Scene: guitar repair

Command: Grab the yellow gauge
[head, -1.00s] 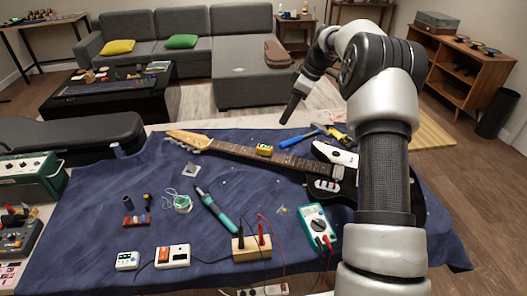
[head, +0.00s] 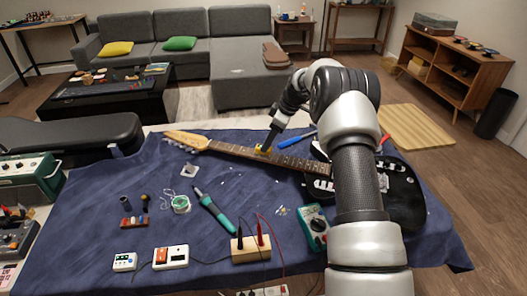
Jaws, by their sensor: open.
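The yellow gauge (head: 261,150) is a small block resting on the fretboard of the guitar (head: 225,147), partway along the neck. My gripper (head: 265,146) points down right at the gauge, and its tip covers part of it. The jaws are open. The fingers are too small and dark here to tell whether they stand around the gauge or just above it.
The guitar's dark body (head: 400,195) lies at the right, partly hidden by my arm. A blue-handled tool (head: 302,137) lies just right of my gripper. A green soldering iron (head: 214,209), a solder spool (head: 181,204) and a multimeter (head: 313,226) lie nearer on the blue cloth (head: 90,225).

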